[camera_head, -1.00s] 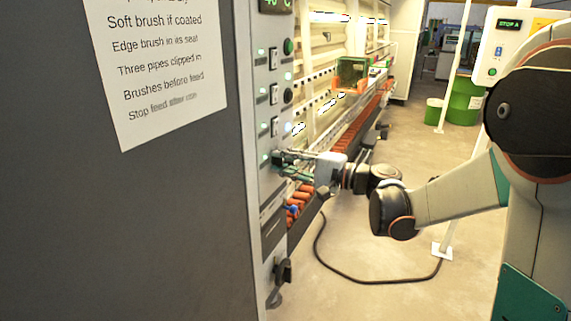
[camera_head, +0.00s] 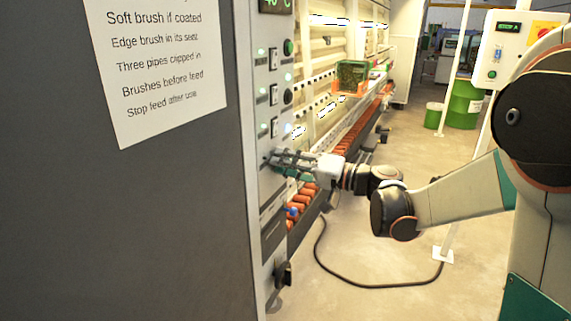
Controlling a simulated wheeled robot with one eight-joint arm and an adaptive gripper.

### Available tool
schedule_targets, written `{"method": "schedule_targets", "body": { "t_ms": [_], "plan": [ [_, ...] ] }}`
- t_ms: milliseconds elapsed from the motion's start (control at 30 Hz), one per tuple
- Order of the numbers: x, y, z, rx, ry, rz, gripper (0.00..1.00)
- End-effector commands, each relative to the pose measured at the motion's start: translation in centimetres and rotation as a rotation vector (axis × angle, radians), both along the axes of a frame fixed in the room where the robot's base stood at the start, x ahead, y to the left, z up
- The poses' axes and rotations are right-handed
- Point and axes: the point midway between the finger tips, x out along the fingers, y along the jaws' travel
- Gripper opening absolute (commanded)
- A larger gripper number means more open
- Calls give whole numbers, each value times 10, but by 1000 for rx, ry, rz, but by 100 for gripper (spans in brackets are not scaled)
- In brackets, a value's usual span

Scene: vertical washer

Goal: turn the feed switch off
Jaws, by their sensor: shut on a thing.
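The grey control panel (camera_head: 270,184) stands upright on the narrow end face of the washer. It carries a column of rocker switches, such as an upper one (camera_head: 274,94) and a lower one (camera_head: 274,127), with lit green lamps beside them. My gripper (camera_head: 275,158) is at the panel below the lower rocker, its fingers pointing left at the panel face. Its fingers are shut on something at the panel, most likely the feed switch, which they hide. The switch's position and label cannot be made out.
A white instruction sheet (camera_head: 157,62) hangs on the dark side wall. Right of the panel runs a conveyor with orange rollers (camera_head: 310,190). A black rotary handle (camera_head: 283,274) juts out low on the panel. A black cable (camera_head: 345,283) lies on the open floor.

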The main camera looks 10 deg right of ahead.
Motion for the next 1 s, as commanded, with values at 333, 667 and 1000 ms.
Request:
{"method": "schedule_targets", "body": {
  "t_ms": [333, 667, 1000],
  "plan": [
    [0, 0, -1, -12, -11, 1, 1],
    [0, 0, -1, -9, -11, 0, 45],
    [-4, -6, 0, -8, -10, -1, 45]
  ]
}}
